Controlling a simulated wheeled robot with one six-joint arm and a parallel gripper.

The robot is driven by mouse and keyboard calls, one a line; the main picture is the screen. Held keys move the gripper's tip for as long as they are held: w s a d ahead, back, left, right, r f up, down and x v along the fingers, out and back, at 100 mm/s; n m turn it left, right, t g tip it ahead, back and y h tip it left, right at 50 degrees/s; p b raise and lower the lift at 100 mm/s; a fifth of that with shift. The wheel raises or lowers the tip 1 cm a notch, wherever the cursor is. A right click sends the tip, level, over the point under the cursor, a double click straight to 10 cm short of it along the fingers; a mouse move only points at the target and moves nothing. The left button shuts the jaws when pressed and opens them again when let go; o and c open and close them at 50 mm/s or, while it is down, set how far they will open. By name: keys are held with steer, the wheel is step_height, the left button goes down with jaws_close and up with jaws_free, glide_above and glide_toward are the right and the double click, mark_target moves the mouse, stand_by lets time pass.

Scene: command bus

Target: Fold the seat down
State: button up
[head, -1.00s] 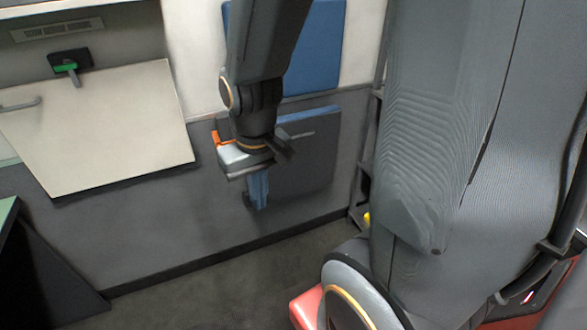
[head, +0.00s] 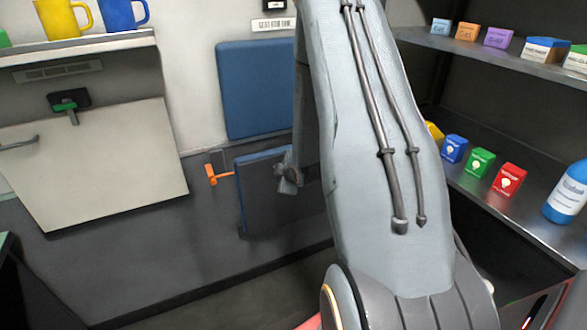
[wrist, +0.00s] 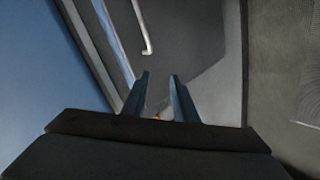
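In the head view the seat panel (head: 272,205) stands near upright against the dark lower wall, below the blue backrest (head: 255,92). Its blue edge shows along the top and left side. An orange latch lever (head: 220,175) is on the wall just left of the seat. My gripper (head: 287,183) is at the seat's right part, largely hidden behind my arm. In the wrist view my gripper's two fingers (wrist: 160,76) are apart with nothing clearly between them. A grey panel with a pale bent bar (wrist: 146,30) lies beyond them, and a blue surface fills the left.
A cream fold-up panel (head: 95,165) with a green latch (head: 66,106) is on the wall at left. A shelf above it holds mugs. Shelves (head: 515,190) with small boxes and a bottle stand at right. Dark floor is clear below the seat.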

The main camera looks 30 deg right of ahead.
steer(key=s+d+f+n+t+p, duration=0.1)
steer(key=d+f+n+t, duration=0.35)
steer(key=d, duration=0.35)
steer(key=w+d+p, duration=0.2)
steer(key=w, duration=0.5)
steer(key=shift+f+h, duration=0.4)
steer(key=shift+f, duration=0.05)
steer(key=shift+n+t, duration=0.25)
jaws_close()
stand_by(0.6)
